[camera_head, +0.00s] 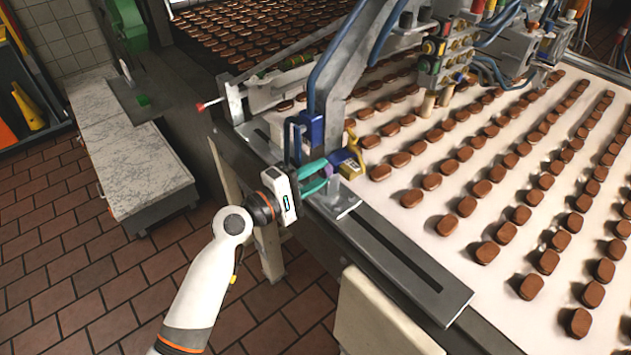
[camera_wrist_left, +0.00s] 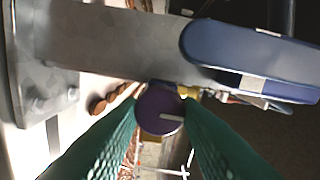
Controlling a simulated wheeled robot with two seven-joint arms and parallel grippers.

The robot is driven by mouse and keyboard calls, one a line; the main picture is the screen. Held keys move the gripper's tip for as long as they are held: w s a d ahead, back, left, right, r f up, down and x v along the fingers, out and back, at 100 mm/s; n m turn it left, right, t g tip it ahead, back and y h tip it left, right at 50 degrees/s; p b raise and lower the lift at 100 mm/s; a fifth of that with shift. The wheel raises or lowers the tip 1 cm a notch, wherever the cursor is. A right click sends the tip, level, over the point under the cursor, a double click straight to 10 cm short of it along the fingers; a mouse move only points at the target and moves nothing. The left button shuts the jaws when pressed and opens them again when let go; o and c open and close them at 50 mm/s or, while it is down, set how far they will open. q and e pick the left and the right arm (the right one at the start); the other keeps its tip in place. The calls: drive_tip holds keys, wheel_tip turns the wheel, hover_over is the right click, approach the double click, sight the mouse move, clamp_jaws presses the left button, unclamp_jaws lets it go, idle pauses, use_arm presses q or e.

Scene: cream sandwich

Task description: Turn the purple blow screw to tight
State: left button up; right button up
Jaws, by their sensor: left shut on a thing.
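The purple blow screw (camera_wrist_left: 160,110) shows in the left wrist view as a round purple knob, with a short pale line running from near its middle to the right. In the head view a bit of purple (camera_head: 338,158) shows at the machine's edge, next to a yellow part. My left gripper (camera_head: 328,171) has green-teal fingers that reach to the screw from the left. In the left wrist view its fingertips (camera_wrist_left: 160,112) lie on both sides of the knob and are shut on it. My right gripper is in neither view.
A grey metal arm with a blue hose (camera_head: 330,60) rises just above the gripper. A metal side rail (camera_head: 400,255) runs along the conveyor. Rows of brown biscuits lie on the white belt (camera_head: 420,225). A grey-topped cabinet (camera_head: 130,165) stands at the left; the tiled floor is open.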

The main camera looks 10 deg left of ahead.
use_arm(q)
drive_tip(key=m+b, duration=0.1)
drive_tip(key=m, duration=0.2)
drive_tip(key=m+b, duration=0.1)
drive_tip(key=shift+f+m+b, duration=0.25)
drive_tip(key=shift+m+b, duration=0.05)
drive_tip(key=shift+m, duration=0.1)
drive_tip(key=m+b, duration=0.2)
drive_tip(key=m, duration=0.2)
drive_tip(key=shift+m, duration=0.3)
drive_tip(key=m+b, duration=0.1)
drive_tip(key=m, duration=0.3)
drive_tip(key=shift+r+m+b, duration=0.1)
drive_tip(key=shift+m+b, duration=0.25)
drive_tip(key=shift+m, duration=1.75)
drive_tip(key=o, duration=0.7)
